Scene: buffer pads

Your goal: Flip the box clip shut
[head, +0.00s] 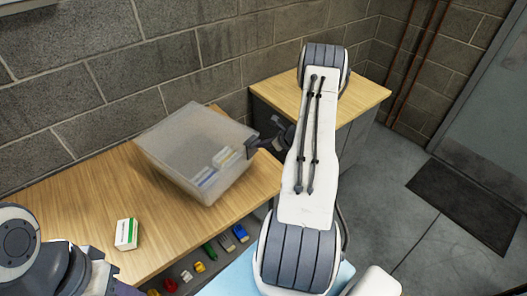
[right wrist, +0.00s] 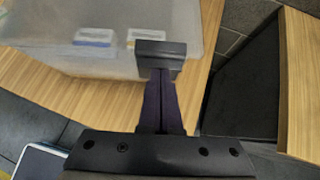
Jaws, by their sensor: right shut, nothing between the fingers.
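The box (head: 165,140) is a translucent bin on the wooden bench, with blue-and-white packs visible inside. It also shows in the right wrist view (right wrist: 40,25). A dark block that looks like the clip (head: 252,148) is at the box's right edge; it shows in the right wrist view (right wrist: 160,50). My right gripper (head: 268,142) is shut and empty, its fingertips at or against the clip; contact is hard to tell. Whether the clip is latched is unclear. My left gripper is only partly visible at the lower left; its fingertips are unclear.
A white-and-green carton (head: 126,234) lies on the bench left of the box. Several small coloured things (head: 199,267) are below the bench's front edge. A second wooden-topped cabinet (head: 368,95) stands at right behind my right arm. A block wall is close behind the box.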

